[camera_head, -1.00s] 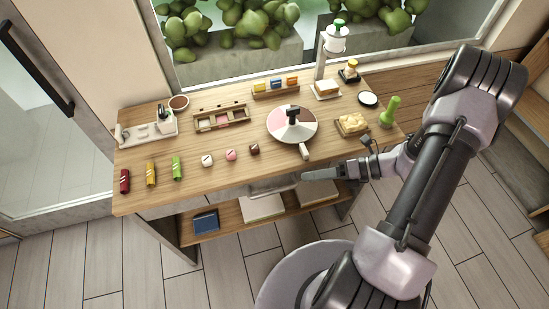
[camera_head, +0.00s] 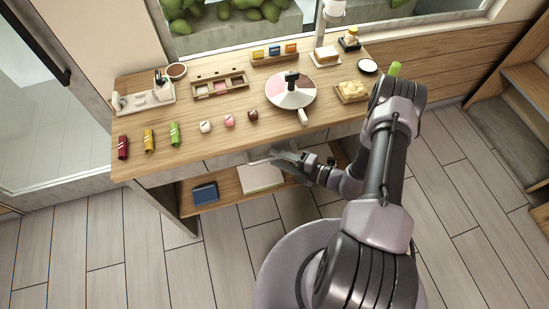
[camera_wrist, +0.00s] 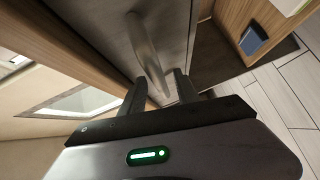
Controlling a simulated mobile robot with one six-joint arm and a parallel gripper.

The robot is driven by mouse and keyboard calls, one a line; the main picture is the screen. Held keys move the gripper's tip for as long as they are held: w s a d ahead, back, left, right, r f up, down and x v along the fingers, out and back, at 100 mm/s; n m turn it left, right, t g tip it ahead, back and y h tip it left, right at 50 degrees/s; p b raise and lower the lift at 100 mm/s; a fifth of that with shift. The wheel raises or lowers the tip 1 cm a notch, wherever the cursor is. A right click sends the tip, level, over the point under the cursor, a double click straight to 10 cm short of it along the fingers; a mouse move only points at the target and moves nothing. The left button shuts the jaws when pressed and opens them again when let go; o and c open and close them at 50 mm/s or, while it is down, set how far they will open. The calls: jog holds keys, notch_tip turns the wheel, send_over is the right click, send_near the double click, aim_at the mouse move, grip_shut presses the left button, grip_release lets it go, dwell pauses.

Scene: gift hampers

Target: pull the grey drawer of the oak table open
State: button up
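The oak table (camera_head: 195,150) stands in front of me with the grey drawer (camera_head: 225,160) under the front edge of its top. In the wrist view the grey drawer front (camera_wrist: 95,25) fills the upper middle, and its curved metal handle (camera_wrist: 147,52) stands out from it. The drawer looks shut. My gripper (camera_head: 283,156) is at the handle, below the table edge. In the wrist view my gripper (camera_wrist: 159,88) has its two fingers apart, with the near end of the handle between them. I cannot tell whether either finger touches it.
On the tabletop are a pink and white round stand (camera_head: 290,92), several small sweets and rolls, and a tray (camera_head: 145,98). A lower shelf holds a blue box (camera_head: 205,192) and a white board (camera_head: 258,178). The floor in front is clear.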

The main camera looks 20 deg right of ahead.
jog(key=shift+w+a+f, duration=0.1)
jog(key=shift+w+a, duration=0.4)
jog(key=shift+a, duration=0.05)
grip_shut()
dwell(1.1)
